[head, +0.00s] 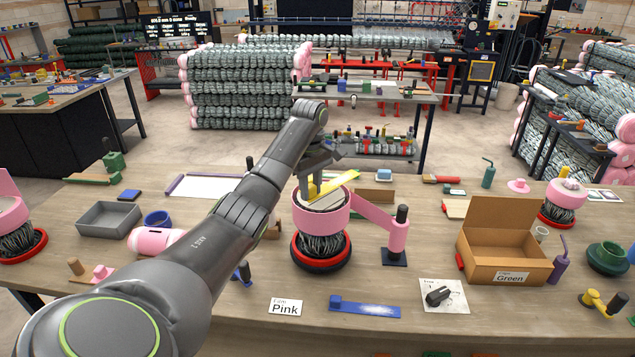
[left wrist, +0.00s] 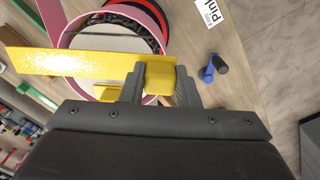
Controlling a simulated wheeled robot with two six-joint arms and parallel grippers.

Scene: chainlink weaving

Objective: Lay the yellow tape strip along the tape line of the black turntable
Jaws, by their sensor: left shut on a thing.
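The yellow tape strip (head: 341,181) is held by my left gripper (head: 314,187), over the pink ring at the middle of the table. In the left wrist view the strip (left wrist: 62,62) reaches left from the shut fingers (left wrist: 158,82), across the ring. A yellow block-like end sits between the fingers. Below the pink ring (head: 307,221) is a dark wire bundle on a round black base with a red rim (head: 321,265), which looks like the turntable. A pale disc (left wrist: 110,43) shows inside the ring. I cannot make out a tape line, or whether the strip touches the disc. My right gripper is not in view.
A pink arm on a dark stand (head: 396,236) adjoins the ring on the right. An open cardboard box (head: 505,268) stands further right. A grey tray (head: 108,221) and pink cylinder (head: 153,241) lie left. A blue strip (head: 364,309) lies in front, beside a "Pink" card (head: 285,307).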

